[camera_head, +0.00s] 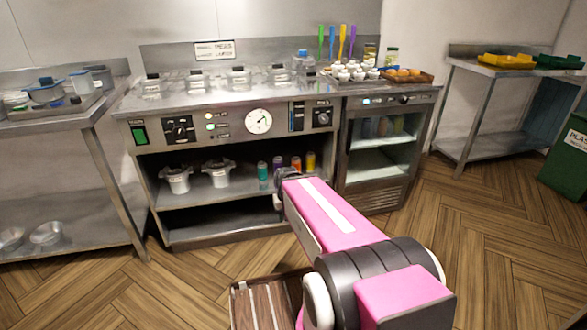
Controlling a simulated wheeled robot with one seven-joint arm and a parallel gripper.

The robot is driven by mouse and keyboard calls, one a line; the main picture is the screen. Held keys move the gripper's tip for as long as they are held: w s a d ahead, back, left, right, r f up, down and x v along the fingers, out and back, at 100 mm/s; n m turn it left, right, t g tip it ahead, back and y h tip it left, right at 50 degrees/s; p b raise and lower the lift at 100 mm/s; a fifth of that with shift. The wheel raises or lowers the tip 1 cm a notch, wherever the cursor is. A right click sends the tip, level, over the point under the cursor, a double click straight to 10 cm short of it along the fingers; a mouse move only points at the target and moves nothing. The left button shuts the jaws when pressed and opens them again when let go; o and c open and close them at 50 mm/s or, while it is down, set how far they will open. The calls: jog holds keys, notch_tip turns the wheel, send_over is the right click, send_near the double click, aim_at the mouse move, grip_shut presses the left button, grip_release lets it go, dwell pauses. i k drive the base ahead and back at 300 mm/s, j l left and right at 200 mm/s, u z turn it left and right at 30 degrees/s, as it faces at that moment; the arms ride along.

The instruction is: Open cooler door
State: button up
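The cooler (374,198) is a steel cabinet under the right end of the steel counter, with a vent grille low down. Its glass door (378,160) appears shut, with shelves and bottles showing through it. I cannot make out a handle clearly. My pink and black arm reaches forward from the lower right. Only a small dark part of my gripper (281,188) shows past the arm's far end, in front of the open shelf left of the cooler. The fingers are hidden, so open or shut cannot be told.
Pots (217,173) and colored bottles (278,164) stand on the open shelf left of the cooler. Cups (350,72) and a wooden tray (425,77) sit on the counter above. A side table (462,130) and green bin (567,160) stand right. Floor before the cooler is clear.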

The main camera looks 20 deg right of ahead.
aim_at(427, 109)
jog(key=z, duration=1.25)
